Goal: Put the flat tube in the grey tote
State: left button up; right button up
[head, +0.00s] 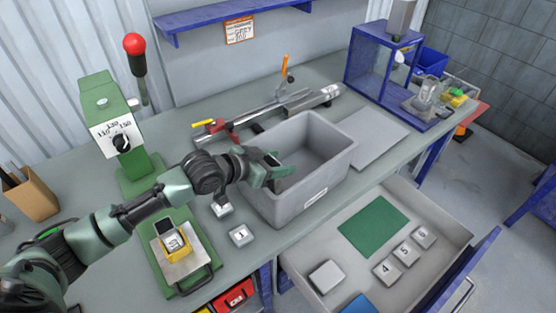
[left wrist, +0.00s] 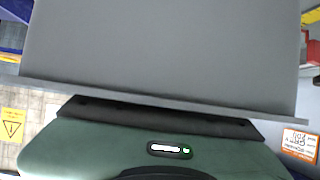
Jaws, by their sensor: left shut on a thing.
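The grey tote (head: 322,185) stands on the bench top near its front edge, open side up. My left gripper (head: 275,166) is at the tote's left rim and shut on it. In the left wrist view the tote wall (left wrist: 165,50) fills the upper middle, its edge against the black finger of the left gripper (left wrist: 155,118). Long grey bars (head: 306,101) lie on the bench behind the tote; I cannot tell for certain whether one is the flat tube. The tote's inside is partly hidden. My right gripper is out of view.
A grey sheet (head: 372,136) lies right of the tote. An open drawer (head: 452,238) with blocks and a green mat is below. A green press (head: 112,118) stands at left, and a blue frame (head: 384,62) at back right. Small numbered blocks (head: 241,235) lie in front.

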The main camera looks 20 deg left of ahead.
pick_arm(q)
jog(key=o, duration=1.5)
jog(key=shift+f, duration=0.2)
jog(key=shift+o, duration=0.2)
jog(key=shift+s, duration=0.1)
jog(key=shift+r, duration=0.1)
jog(key=r+b+v, duration=0.1)
jog(key=b+v, duration=0.1)
jog(key=v, duration=1)
